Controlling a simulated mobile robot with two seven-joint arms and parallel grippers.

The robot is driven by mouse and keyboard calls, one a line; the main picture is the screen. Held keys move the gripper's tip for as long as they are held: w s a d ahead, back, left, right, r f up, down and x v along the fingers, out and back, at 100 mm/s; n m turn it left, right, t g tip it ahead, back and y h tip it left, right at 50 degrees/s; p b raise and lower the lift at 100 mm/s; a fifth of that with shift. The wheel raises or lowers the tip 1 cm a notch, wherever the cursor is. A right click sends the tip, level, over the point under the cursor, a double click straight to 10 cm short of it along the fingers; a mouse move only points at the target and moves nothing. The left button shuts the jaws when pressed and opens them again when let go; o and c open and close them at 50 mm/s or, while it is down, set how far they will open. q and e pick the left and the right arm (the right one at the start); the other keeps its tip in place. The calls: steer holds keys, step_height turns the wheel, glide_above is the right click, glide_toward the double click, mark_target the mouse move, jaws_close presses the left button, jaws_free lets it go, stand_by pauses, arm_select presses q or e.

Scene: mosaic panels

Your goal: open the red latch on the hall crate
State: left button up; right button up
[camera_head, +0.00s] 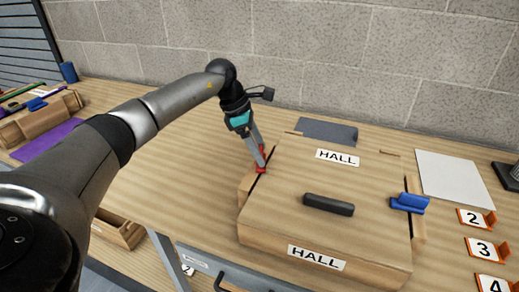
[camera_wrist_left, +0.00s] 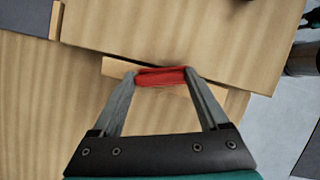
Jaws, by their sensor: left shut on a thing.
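The hall crate (camera_head: 376,215) is a wooden box with two "HALL" labels and a dark handle on its lid. It stands on the workbench. The red latch (camera_head: 261,168) is at the crate's left side, partly covered by my gripper. My left gripper (camera_head: 264,160) reaches down to it from above. In the left wrist view, the fingertips of my left gripper (camera_wrist_left: 161,76) are shut on the red latch (camera_wrist_left: 162,78), one at each end. A blue latch (camera_head: 409,203) sits on the crate's right side. My right gripper is not in view.
Numbered cards with orange stands (camera_head: 477,219) line the right of the bench (camera_head: 190,150). A wooden holder (camera_head: 45,117) and purple mat (camera_head: 45,141) are at left. A block wall closes the back.

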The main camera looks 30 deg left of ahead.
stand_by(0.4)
arm_select(q)
steer(key=o, duration=1.2)
steer(key=shift+o, duration=0.2)
steer(key=v, duration=1.5)
steer(key=shift+r+p, duration=0.2)
steer(key=shift+p, duration=0.25)
steer(key=shift+w+a, duration=0.1)
